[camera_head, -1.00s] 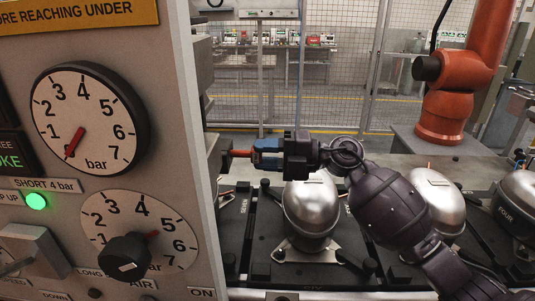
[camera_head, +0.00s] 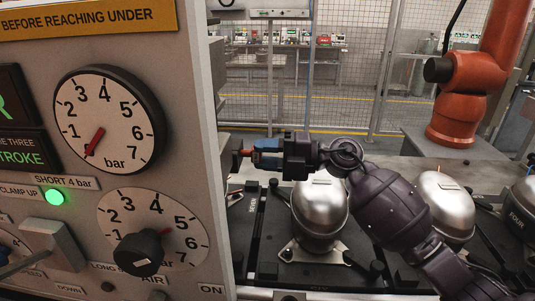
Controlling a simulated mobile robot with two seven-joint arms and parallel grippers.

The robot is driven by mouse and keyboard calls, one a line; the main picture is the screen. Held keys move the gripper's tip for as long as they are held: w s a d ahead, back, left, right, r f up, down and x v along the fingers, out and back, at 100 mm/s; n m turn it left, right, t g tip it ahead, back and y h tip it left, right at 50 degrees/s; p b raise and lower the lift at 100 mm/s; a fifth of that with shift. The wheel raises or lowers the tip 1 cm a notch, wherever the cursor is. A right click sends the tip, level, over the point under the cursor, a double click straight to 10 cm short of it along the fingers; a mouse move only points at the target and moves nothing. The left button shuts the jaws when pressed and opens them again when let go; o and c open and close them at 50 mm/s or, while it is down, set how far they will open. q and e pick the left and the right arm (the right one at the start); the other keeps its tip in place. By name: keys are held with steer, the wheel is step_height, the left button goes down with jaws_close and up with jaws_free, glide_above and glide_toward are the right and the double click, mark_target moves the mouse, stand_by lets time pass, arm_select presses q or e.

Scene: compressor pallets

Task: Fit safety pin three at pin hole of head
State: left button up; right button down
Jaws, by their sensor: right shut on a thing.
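My right gripper (camera_head: 268,154) is at the middle of the view, just right of the machine panel's edge, its arm coming in from the lower right. It is shut on a red pin (camera_head: 245,153), which points left out of the blue fingers toward a dark part of the machine (camera_head: 229,156). The panel's edge stands close to the pin's tip, and I cannot tell whether the tip touches or enters a hole. The head and its pin hole cannot be made out. My left gripper is not in view.
The panel (camera_head: 120,150) with two dials and a lit green lamp (camera_head: 54,197) fills the left. Silver compressors (camera_head: 320,208) stand on dark pallets below my right arm. An orange robot arm (camera_head: 463,95) stands behind at right, near a mesh fence (camera_head: 350,75).

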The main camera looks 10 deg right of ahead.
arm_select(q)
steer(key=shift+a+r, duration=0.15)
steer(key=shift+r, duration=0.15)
arm_select(e)
steer(key=shift+w+a, duration=0.2)
steer(key=shift+a, duration=0.75)
steer(key=c, duration=0.8)
jaws_free()
steer(key=shift+o, duration=0.3)
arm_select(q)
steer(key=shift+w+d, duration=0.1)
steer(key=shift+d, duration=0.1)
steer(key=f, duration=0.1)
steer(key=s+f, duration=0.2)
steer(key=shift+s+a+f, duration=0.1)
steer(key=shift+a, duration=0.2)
arm_select(e)
steer(key=s+d, duration=0.2)
steer(key=d, duration=0.8)
steer(key=shift+d, duration=0.25)
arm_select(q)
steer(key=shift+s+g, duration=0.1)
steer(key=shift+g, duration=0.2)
